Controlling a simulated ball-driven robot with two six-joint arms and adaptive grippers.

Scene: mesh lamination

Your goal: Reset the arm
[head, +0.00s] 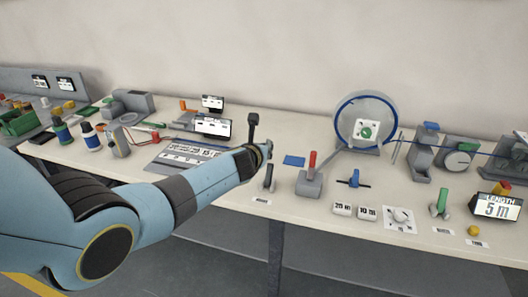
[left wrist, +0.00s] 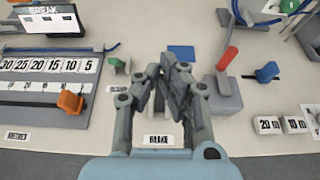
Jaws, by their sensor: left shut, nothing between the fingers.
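My left arm comes in from the left in the head view and reaches over the bench (head: 330,228). My left gripper (head: 265,152) is above the bench's middle and largely hidden behind its own wrist. In the left wrist view the left gripper (left wrist: 173,66) is shut with nothing between its fingers, above a grey piece behind a "BRAKE" label (left wrist: 158,141). My right gripper is in neither view.
A red-handled lever (head: 312,164) on a grey block stands just right of the gripper, with a blue-handled switch (head: 354,180) beyond it. A spool (head: 366,122) and "5 m" display (head: 497,207) are further right. An orange slider (left wrist: 70,102) sits left.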

